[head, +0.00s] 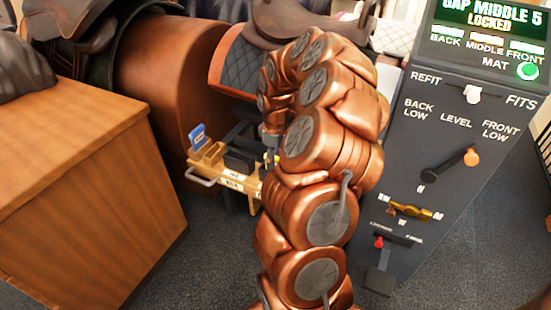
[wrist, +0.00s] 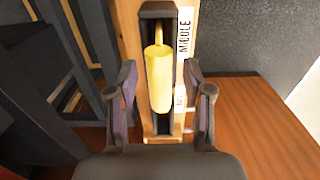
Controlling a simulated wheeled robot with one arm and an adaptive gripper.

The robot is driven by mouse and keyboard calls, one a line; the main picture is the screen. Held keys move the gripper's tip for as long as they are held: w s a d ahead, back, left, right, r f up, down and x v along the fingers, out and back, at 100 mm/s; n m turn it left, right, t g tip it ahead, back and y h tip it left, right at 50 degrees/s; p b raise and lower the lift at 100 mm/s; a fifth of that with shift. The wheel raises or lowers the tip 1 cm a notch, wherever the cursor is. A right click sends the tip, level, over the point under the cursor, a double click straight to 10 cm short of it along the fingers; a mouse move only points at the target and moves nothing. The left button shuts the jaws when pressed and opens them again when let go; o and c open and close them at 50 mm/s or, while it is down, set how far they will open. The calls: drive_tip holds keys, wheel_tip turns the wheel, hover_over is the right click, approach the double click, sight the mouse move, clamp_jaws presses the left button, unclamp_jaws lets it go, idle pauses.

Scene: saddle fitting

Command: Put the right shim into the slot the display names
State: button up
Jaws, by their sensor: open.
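The display (head: 487,14) reads "GAP MIDDLE 5" and "LOCKED". In the wrist view, a yellow shim (wrist: 159,80) with a thin tab at its far end sits in the dark slot (wrist: 164,125) of a wooden holder (wrist: 133,35). A label beside this slot reads "MIDDLE" (wrist: 184,32). My gripper (wrist: 160,80) is open, with one finger on each side of the shim, apart from it. In the head view my arm hides most of the gripper. A blue shim (head: 197,134) stands at the left of the wooden rack (head: 213,166). Any number on the yellow shim is not readable.
A wooden cabinet (head: 70,185) stands at the left. A saddle (head: 300,25) and a brown rounded body (head: 165,75) are behind the rack. The grey console (head: 450,150) at the right has levers and a lit green mat button (head: 527,71). Grey carpet is clear in front.

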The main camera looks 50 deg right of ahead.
wheel_tip(320, 180, up, 12)
idle(0.7)
idle(0.4)
drive_tip(key=s+a+r+p, duration=0.2)
drive_tip(key=a+r+p, duration=0.4)
drive_tip(key=a+r, duration=0.3)
drive_tip(key=s+a+r+p, duration=0.2)
drive_tip(key=a+r+p, duration=0.45)
drive_tip(key=a, duration=0.55)
drive_tip(key=s+a+r+m+p, duration=0.1)
drive_tip(key=s+a+r+p, duration=0.2)
drive_tip(key=s, duration=0.3)
drive_tip(key=s+a+r+m+g+p, duration=0.1)
drive_tip(key=s+a+r+p, duration=0.2)
drive_tip(key=s, duration=0.4)
drive_tip(key=s+a+r+m+p, duration=0.1)
drive_tip(key=s+a+r+p, duration=0.2)
drive_tip(key=s+a+p, duration=0.2)
drive_tip(key=shift+s+a+g+p, duration=0.25)
drive_tip(key=shift+s+g+p, duration=0.15)
drive_tip(key=shift+s+p, duration=0.55)
